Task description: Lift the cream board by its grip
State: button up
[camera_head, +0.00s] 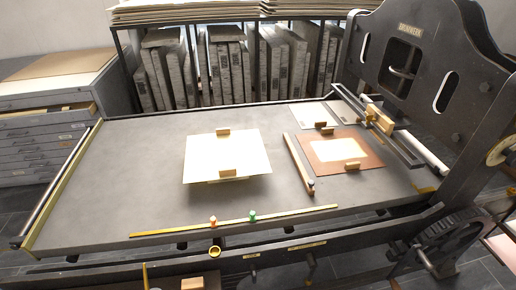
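A cream board (212,153) lies on the grey press bed, left of its middle. It has two small wooden grips, one near its far edge (223,131) and one near its front edge (227,173). A thin pale edge shows just under its front side; what it belongs to is hidden. To the right, a reddish-brown board (371,158) with a cream middle (340,150) has a wooden grip (352,166) near its front edge. My gripper is not in view, and nothing touches the cream board.
A yellow rule (180,226) with an orange and a green marker runs along the front. Pale sheets (318,114) lie behind the brown board. The tall press frame (440,60) stands at right. The bed's left part is clear.

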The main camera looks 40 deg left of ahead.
aim_at(225, 154)
jog(key=z, duration=0.1)
jog(key=i, duration=0.6)
jog(key=u, duration=2)
jog(key=i, duration=0.5)
jog(key=u, duration=0.15)
jog(key=k, duration=1.15)
jog(key=z, duration=0.35)
jog(key=i, duration=1.05)
jog(key=u, duration=0.55)
